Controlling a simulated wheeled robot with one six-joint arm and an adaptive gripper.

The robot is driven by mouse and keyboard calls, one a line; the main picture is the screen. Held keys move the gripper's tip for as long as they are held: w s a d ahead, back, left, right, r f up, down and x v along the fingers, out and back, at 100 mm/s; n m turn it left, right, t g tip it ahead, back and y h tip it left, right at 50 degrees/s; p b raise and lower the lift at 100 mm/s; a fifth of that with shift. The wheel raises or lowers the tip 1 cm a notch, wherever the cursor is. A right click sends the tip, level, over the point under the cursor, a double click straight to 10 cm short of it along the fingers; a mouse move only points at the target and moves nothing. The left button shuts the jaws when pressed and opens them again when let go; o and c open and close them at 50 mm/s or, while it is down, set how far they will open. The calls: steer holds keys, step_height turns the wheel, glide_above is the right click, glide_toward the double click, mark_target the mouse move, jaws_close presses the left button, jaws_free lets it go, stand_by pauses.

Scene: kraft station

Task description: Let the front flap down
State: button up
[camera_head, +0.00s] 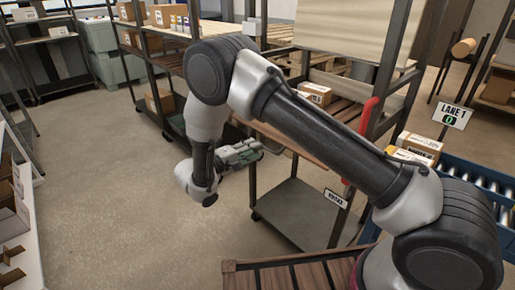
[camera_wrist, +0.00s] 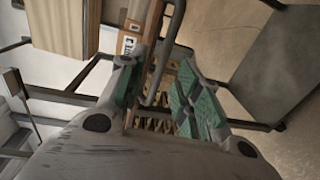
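My gripper (camera_head: 240,155) is left of a metal-framed rack cart, pointing right towards its wooden shelf (camera_head: 312,148). In the wrist view my gripper (camera_wrist: 158,98) is open, its green-padded fingers apart. A bent grey bar (camera_wrist: 166,55) shows between and beyond the fingers; I cannot tell whether they touch it. I cannot tell for certain which part is the front flap. A large pale panel (camera_head: 345,28) stands upright at the cart's top and also shows in the wrist view (camera_wrist: 62,25).
The cart has a grey lower shelf (camera_head: 300,212) and a red part (camera_head: 367,118) on one post. A roller conveyor (camera_head: 482,180) with boxes stands at the right. A slatted wooden surface (camera_head: 295,272) is at the bottom. Floor at the left (camera_head: 100,200) is clear.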

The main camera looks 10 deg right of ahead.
steer(key=v, duration=0.8)
steer(key=s+d+f+n+g, duration=0.3)
steer(key=s+d+f+n, duration=0.1)
steer(key=s+d+r+m+g+y, duration=0.1)
steer(key=s+d+r+m+y, duration=0.4)
steer(key=s+d+r, duration=0.7)
steer(key=s+d+r+m+g+y, duration=0.1)
steer(key=s+d+r+m+y, duration=0.5)
steer(key=s+d+r, duration=0.6)
steer(key=d+r+y, duration=0.2)
steer(key=d+r, duration=0.5)
steer(key=d, duration=0.1)
steer(key=shift+s+d+g+y, duration=0.2)
steer(key=shift+d+g+y, duration=0.1)
steer(key=shift+y, duration=0.1)
